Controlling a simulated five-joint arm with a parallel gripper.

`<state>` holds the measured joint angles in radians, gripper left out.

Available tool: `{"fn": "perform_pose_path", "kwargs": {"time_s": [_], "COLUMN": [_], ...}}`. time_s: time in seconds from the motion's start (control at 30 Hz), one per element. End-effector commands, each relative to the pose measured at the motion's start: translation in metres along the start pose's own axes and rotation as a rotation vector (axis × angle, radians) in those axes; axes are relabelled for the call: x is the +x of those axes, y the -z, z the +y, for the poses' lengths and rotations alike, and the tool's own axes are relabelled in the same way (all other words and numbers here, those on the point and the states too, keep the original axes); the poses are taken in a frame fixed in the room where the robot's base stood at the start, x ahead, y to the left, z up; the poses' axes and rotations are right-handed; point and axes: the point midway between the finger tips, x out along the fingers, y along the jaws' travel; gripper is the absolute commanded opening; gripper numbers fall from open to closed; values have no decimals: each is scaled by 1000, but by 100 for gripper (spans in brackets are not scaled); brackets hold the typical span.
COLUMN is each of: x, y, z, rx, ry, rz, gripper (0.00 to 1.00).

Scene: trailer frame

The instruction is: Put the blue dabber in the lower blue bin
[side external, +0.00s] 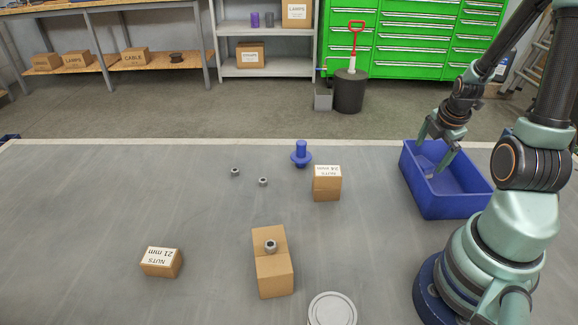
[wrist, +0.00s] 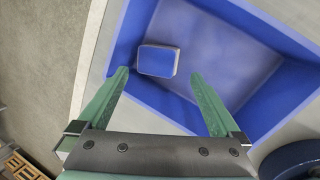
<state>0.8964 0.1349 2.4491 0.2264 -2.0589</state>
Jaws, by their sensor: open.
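A blue piece with a round stem and a wide flange (side external: 301,155), which looks like the dabber, stands on the grey table behind a carton, well left of my gripper. A blue open bin (side external: 455,207) sits on the table at the right. It fills much of the wrist view (wrist: 275,110). My gripper (side external: 436,168) is open and empty, pointing down at the bin's left part. In the wrist view its fingers (wrist: 165,85) are apart. Between and beyond them, a small blue block-like thing with pale edges (wrist: 158,60) lies in the bin; I cannot tell what it is.
A nuts carton (side external: 326,188) stands just in front of the flanged piece. Two loose nuts (side external: 249,177) lie left of it. Another carton (side external: 161,262), a brown block with a nut (side external: 274,278) and a round lid (side external: 332,309) are nearer. The table's left side is clear.

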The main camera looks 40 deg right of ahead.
Motion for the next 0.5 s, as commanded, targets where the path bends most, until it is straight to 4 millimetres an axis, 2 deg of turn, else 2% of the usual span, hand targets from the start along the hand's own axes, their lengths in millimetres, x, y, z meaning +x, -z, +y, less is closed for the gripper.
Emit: {"fn": "perform_pose_path", "kwargs": {"time_s": [0.3,0.5], "x": [-42,-61], "y": [-1,-1], "z": [1,1], "rx": [0,0], "ry": [-5,-4], "rz": [-3,-2], "gripper": [100,100]}}
